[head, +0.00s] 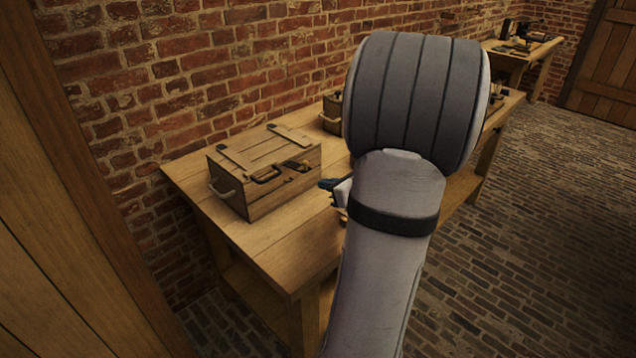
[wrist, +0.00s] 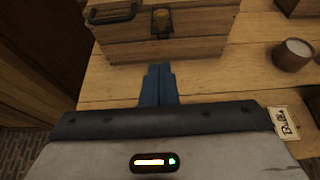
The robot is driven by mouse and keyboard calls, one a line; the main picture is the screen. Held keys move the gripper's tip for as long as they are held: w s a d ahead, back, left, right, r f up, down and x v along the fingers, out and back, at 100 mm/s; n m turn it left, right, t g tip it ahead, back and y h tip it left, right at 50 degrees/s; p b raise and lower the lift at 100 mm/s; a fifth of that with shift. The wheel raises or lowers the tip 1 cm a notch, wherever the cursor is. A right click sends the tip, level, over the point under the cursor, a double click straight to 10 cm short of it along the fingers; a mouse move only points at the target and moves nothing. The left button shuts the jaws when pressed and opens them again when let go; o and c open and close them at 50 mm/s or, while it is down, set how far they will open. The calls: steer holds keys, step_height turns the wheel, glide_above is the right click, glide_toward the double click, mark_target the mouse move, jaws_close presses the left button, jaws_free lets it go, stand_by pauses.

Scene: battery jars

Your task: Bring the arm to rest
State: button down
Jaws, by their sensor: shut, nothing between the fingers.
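My gripper (wrist: 158,84) shows in the wrist view as two blue fingers pressed together, with nothing between them. It is above the wooden table, in front of a closed wooden box. In the head view only a bit of the blue fingertips (head: 328,184) shows to the left of my arm, to the right of the wooden box. My grey arm is raised and covers the middle of the head view, hiding much of the table behind it.
The closed wooden box (head: 264,170) with rope handles stands on the table (head: 285,255) against a brick wall. In the wrist view a round jar (wrist: 292,54) and a paper label (wrist: 284,122) are at the right. A second table (head: 540,52) holds small items. The brick floor at right is clear.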

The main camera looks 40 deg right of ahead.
steer(key=v, duration=0.4)
steer(key=shift+r, duration=0.25)
steer(key=a+r+n+g+y+p, duration=0.3)
steer(key=a+n+g, duration=0.4)
steer(key=a+n, duration=1.1)
steer(key=s+a+r+n+g+h+p, duration=0.1)
steer(key=s+a+n+g+h+p, duration=0.1)
steer(key=s+a+n, duration=0.7)
steer(key=a+n+g+h, duration=0.1)
steer(key=a+n+h, duration=0.1)
steer(key=n, duration=0.5)
steer(key=shift+s+a+r+n+g, duration=0.2)
steer(key=shift+s+r+n+g, duration=0.1)
steer(key=shift+r+g, duration=0.1)
